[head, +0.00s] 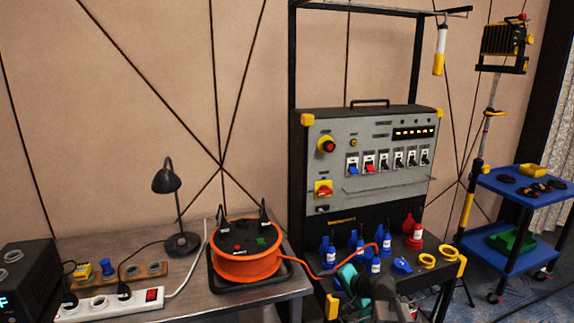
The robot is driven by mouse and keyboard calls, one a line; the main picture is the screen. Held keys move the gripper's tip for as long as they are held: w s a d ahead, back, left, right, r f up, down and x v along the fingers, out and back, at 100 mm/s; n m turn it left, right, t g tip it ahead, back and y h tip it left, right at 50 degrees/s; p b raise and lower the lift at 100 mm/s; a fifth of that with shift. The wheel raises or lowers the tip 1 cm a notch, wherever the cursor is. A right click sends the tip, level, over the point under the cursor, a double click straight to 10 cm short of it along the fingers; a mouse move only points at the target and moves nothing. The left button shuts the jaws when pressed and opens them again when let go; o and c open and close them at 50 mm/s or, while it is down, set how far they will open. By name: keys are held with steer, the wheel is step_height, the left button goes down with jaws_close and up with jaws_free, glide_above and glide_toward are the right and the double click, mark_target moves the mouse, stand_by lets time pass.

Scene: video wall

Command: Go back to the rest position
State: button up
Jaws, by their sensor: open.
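My gripper (362,285) shows at the bottom of the head view, right of centre, as a dark body with teal parts at its left. It is in front of the shelf of the power distribution panel (372,160), close to several blue connectors (360,245). It is open, and I see nothing held in it. An orange cable passes close behind it, and whether they touch is unclear. The rest of my arm runs out of the bottom of the picture.
An orange cable reel (248,252), a black lamp (168,180) and a white power strip (110,305) are on the table (215,298) at left. Red connectors (413,232) and yellow rings (427,261) lie right of my gripper. A blue cart (515,185) stands at right.

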steer(key=s+a+f+n+g+h, duration=0.15)
steer(key=s+f+g, duration=0.25)
steer(key=s+f, duration=0.75)
steer(key=s+a+f+n+g, duration=0.1)
steer(key=s+f+n+g, duration=0.2)
steer(key=s+f, duration=0.8)
steer(key=s+d+f+n+g+h, duration=0.1)
steer(key=s+f+g, duration=0.1)
steer(key=s+f, duration=0.3)
steer(key=s+d+f+n+g+h, duration=0.1)
steer(key=s+f, duration=0.4)
steer(key=s, duration=0.7)
steer(key=s+d+f+n+g+h, duration=0.2)
steer(key=s+f+g, duration=0.2)
steer(key=s, duration=0.4)
steer(key=shift+s+d+f+g, duration=0.2)
steer(key=shift+d+f+g, duration=0.1)
steer(key=shift+f, duration=0.4)
steer(key=shift+a, duration=0.1)
